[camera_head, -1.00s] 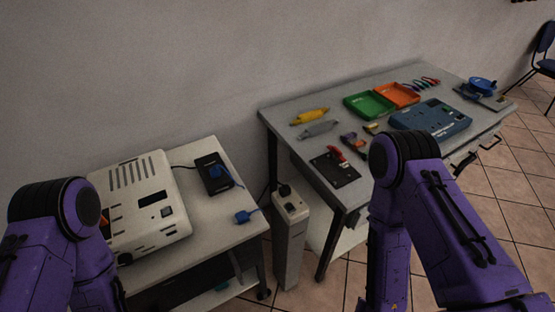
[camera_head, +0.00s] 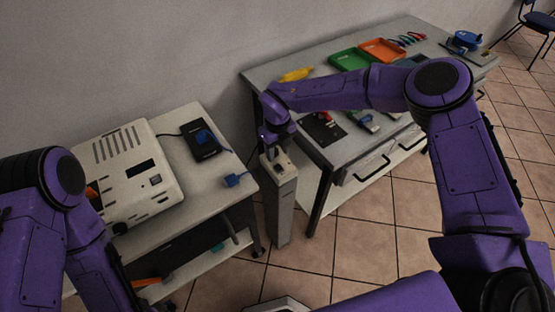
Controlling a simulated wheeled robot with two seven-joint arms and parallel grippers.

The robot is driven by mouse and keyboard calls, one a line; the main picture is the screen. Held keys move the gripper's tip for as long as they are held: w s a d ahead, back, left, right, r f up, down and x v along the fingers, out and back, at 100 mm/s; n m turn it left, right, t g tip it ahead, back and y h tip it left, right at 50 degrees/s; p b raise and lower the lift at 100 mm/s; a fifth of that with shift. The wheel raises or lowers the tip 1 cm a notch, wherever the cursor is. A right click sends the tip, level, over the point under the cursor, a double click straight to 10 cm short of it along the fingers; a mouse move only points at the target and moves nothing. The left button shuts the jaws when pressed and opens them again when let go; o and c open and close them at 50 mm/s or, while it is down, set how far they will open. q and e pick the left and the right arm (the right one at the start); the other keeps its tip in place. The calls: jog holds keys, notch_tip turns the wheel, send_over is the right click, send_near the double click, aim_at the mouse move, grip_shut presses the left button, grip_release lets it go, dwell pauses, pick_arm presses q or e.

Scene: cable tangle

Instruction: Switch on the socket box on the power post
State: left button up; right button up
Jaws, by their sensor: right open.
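The grey power post (camera_head: 280,212) stands upright on the floor between the two tables. The socket box (camera_head: 285,171) is the pale top of the post, with dark details on its upper face. My right gripper (camera_head: 270,155) points down just above and at the back of the socket box. It is open, and its fingers partly hide the box's far end. I cannot tell whether the fingertips touch the box, and I cannot make out the switch. My left arm is at the left edge, and its gripper is not in view.
A white bench instrument (camera_head: 130,175), a black adapter (camera_head: 200,140) and a blue plug (camera_head: 235,180) are on the left table (camera_head: 205,205). The right workbench (camera_head: 262,78) holds green (camera_head: 352,59) and orange (camera_head: 383,50) trays close to my right arm.

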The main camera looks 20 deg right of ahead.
aim_at(278, 166)
notch_tip(278, 166, down, 6)
jog(key=shift+p, duration=0.5)
grip_shut()
jog(key=shift+s+d+t+b, duration=0.1)
jog(key=shift+s+t+b, duration=0.15)
jog(key=shift+t, duration=0.35)
jog(key=t+b, duration=0.1)
jog(key=t+y+b, duration=0.1)
jog(key=shift+s+d+f+b, duration=0.1)
jog(key=shift+s+f+b, duration=0.1)
jog(key=shift+b, duration=0.1)
jog(key=shift+r, duration=0.25)
grip_release()
